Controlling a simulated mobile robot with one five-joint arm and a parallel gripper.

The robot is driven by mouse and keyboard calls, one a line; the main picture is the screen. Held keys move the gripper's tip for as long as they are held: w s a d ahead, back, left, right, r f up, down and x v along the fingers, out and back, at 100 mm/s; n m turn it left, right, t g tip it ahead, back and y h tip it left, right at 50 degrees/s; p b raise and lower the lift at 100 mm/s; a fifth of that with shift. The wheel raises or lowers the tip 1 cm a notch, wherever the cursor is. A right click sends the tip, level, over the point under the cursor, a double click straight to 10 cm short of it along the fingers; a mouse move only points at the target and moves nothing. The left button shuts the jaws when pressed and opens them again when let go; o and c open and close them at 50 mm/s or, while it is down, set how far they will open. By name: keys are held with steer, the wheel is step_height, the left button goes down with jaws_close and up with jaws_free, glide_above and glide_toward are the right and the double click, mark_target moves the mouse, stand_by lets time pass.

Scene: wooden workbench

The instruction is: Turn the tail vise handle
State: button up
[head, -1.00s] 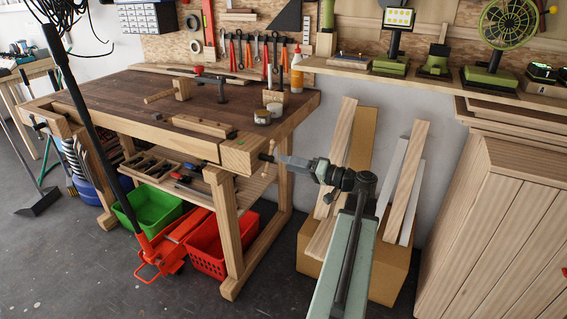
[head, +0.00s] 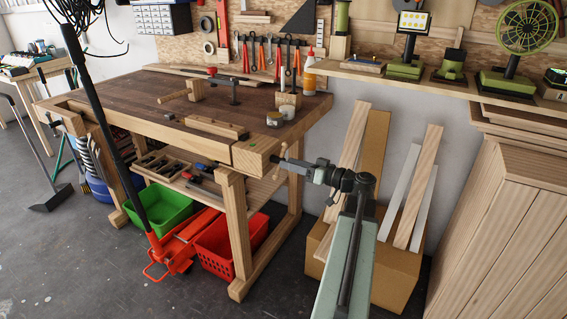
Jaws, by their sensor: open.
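The tail vise (head: 256,153) is the pale wooden block at the right front corner of the workbench (head: 165,100). Its handle (head: 284,148) is a thin wooden bar on the right end face, close to upright and slightly tilted. My gripper (head: 283,161) comes in from the right, its tips at the handle in the picture and covering part of it. It is open. I cannot tell whether the bar is between the fingers or touching them.
Jars (head: 275,118) and a drilled wooden block (head: 289,102) stand on the bench's right end. Boards (head: 350,150) lean on a cardboard box (head: 385,262) behind my arm. A wooden cabinet (head: 495,230) is at right. A red basket (head: 215,258) sits under the bench.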

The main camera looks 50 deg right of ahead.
mark_target(278, 160)
steer(key=x, duration=0.3)
steer(key=shift+w, duration=0.15)
jaws_close()
steer(key=n, duration=0.5)
steer(key=shift+n, duration=0.3)
jaws_free()
